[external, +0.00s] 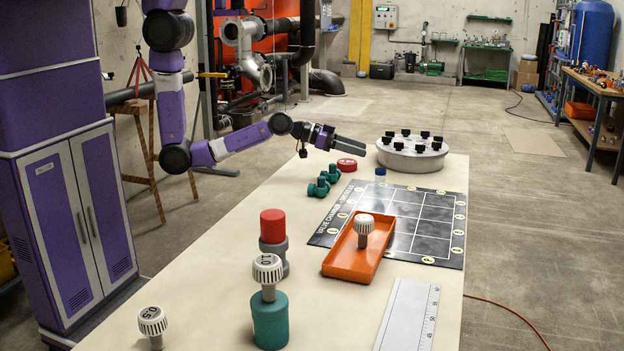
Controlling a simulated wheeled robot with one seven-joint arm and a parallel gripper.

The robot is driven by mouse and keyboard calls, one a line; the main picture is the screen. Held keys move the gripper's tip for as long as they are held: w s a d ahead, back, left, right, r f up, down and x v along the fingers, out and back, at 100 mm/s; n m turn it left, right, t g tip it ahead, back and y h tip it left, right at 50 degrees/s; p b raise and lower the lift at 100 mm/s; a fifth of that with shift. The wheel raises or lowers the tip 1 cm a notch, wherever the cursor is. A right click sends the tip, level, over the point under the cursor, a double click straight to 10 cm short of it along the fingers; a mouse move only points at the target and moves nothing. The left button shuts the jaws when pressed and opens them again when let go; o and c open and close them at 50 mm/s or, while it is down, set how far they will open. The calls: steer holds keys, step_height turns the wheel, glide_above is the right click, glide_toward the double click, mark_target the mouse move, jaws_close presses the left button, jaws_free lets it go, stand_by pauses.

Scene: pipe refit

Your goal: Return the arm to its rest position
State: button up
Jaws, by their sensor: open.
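My gripper (352,148) is at the end of my purple and grey arm, above the far left part of the table (215,285). It points to the right and its jaws are open and empty. It hangs apart from the table, near a red ring-shaped object (347,165) and to the left of a round grey flange with black knobs (412,152). From this angle I cannot tell the exact height of the gripper above the table.
Green fittings (319,187) lie below the gripper. A red-capped grey piece (273,240), a teal base with a white knob (269,315), a loose knob (152,322) and a ruler (408,315) stand nearer.

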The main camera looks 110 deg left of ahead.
steer(key=s+d+r+m+h, duration=0.1)
steer(key=s+d, duration=0.6)
steer(key=s, duration=0.4)
steer(key=s+d+m+h, duration=0.1)
steer(key=s+d, duration=0.6)
steer(key=s, duration=0.5)
steer(key=s+d+r+h, duration=0.1)
steer(key=s+d, duration=0.5)
steer(key=s, duration=0.5)
steer(key=shift+s+d+r+m, duration=0.3)
steer(key=shift+d+r+m, duration=0.05)
steer(key=shift+d+m, duration=0.05)
